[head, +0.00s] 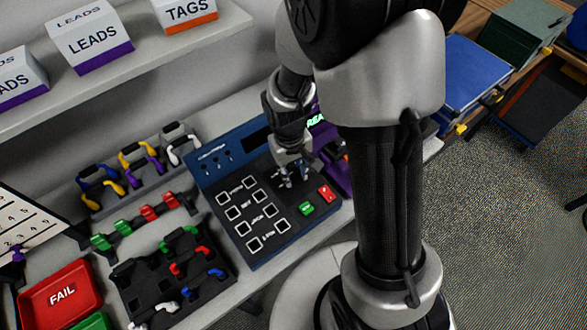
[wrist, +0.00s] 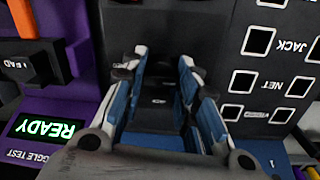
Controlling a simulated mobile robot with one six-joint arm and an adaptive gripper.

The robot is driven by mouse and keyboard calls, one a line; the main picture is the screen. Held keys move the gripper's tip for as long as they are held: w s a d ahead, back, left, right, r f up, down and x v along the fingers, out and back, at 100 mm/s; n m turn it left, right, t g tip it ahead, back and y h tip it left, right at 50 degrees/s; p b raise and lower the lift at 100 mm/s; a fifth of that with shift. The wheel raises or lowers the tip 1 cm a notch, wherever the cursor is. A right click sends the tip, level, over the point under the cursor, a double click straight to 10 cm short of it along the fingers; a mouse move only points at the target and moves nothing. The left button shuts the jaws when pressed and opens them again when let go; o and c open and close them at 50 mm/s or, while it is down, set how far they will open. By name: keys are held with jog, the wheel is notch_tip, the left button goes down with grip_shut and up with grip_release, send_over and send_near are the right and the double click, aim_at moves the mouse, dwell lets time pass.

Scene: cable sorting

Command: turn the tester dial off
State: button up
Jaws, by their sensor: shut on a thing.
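The tester (head: 238,225) is a blue and black box on the bench, with labelled square ports and a dark display at its back edge. My gripper (head: 291,178) is down at the tester's panel, right of the ports, where the dial sits. In the wrist view my gripper's blue-padded fingers (wrist: 163,90) stand on both sides of a dark part, the dial (wrist: 160,99), and are shut on it. The dial's pointer direction cannot be made out. A green button (head: 306,209) and a red button (head: 326,194) are in front of the gripper.
A purple device with a lit READY screen (wrist: 45,128) stands right beside the tester. Left are a cable rack (head: 140,165), a black tray of connectors (head: 150,285) and a red FAIL bin (head: 60,292). A shelf with label boxes (head: 90,45) hangs above.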

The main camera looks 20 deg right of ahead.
aim_at(291, 173)
jog(key=o, duration=1.1)
jog(key=shift+r, duration=0.1)
jog(key=r, duration=1.1)
jog(key=shift+a+r, duration=0.4)
jog(key=shift+s, duration=0.1)
jog(key=s+r+t, duration=0.1)
jog(key=s+r, duration=0.3)
jog(key=s, duration=0.1)
jog(key=s+r+m+t, duration=0.1)
jog(key=s+r+t, duration=0.1)
jog(key=s+r, duration=0.2)
jog(key=s+d+r+t, duration=0.1)
jog(key=s+r, duration=0.3)
jog(key=s, duration=0.2)
jog(key=shift+r+m+t+y, duration=0.15)
jog(key=shift+m+t+y, duration=0.15)
